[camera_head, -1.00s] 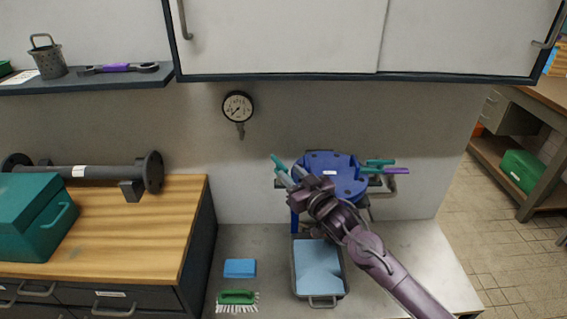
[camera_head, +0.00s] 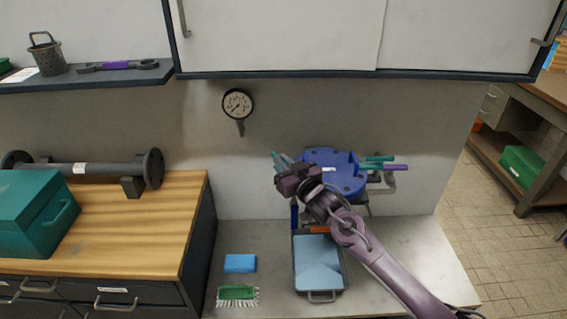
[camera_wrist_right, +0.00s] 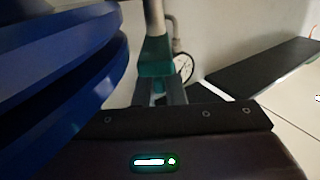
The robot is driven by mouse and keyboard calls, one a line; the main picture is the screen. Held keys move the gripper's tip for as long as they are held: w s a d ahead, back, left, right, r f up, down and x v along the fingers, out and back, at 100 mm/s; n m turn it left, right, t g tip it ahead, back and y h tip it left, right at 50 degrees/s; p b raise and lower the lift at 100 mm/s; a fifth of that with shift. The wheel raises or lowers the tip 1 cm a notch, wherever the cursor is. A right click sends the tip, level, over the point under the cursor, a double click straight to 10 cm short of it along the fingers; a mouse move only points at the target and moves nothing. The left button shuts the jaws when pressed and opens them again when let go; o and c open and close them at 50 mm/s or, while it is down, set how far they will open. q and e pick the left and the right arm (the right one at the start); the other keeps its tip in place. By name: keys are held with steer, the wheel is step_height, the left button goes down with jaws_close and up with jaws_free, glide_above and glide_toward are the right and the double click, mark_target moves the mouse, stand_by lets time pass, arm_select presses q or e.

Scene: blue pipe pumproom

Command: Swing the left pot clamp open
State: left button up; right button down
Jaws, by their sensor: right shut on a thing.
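The blue pot (camera_head: 338,172) is mounted by the wall above the counter; its blue flanged edge fills the left of the right wrist view (camera_wrist_right: 60,70). The left pot clamp (camera_head: 276,157) has a teal grip and sticks out past the pot's left side. My right gripper (camera_head: 283,164) is shut on this clamp at the pot's left edge. In the right wrist view the teal grip (camera_wrist_right: 154,55) sits at the fingers, beside the pot. The gripper and wrist hide the clamp's pivot. My left gripper is out of view.
Teal and purple handles (camera_head: 382,164) stick out on the pot's right. A tray (camera_head: 319,297) with blue inside stands below it on the counter, beside a blue sponge (camera_head: 240,263) and green brush (camera_head: 237,293). A gauge (camera_head: 237,104) hangs on the wall, and cabinets (camera_head: 280,35) overhang above.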

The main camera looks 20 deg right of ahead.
steer(key=shift+a+m+h, duration=0.1)
steer(key=shift+m+h, duration=0.2)
steer(key=shift+h, duration=0.1)
steer(key=m+h, duration=0.1)
steer(key=h, duration=0.1)
steer(key=m+h+b, duration=0.1)
steer(key=shift+a+h, duration=0.35)
steer(key=shift+h, duration=0.05)
steer(key=shift+a+m+h+b, duration=0.2)
steer(key=shift+m+h+b, duration=0.25)
steer(key=shift+m+h, duration=1.45)
steer(key=shift+h, duration=0.4)
steer(key=c, duration=1.5)
jaws_free()
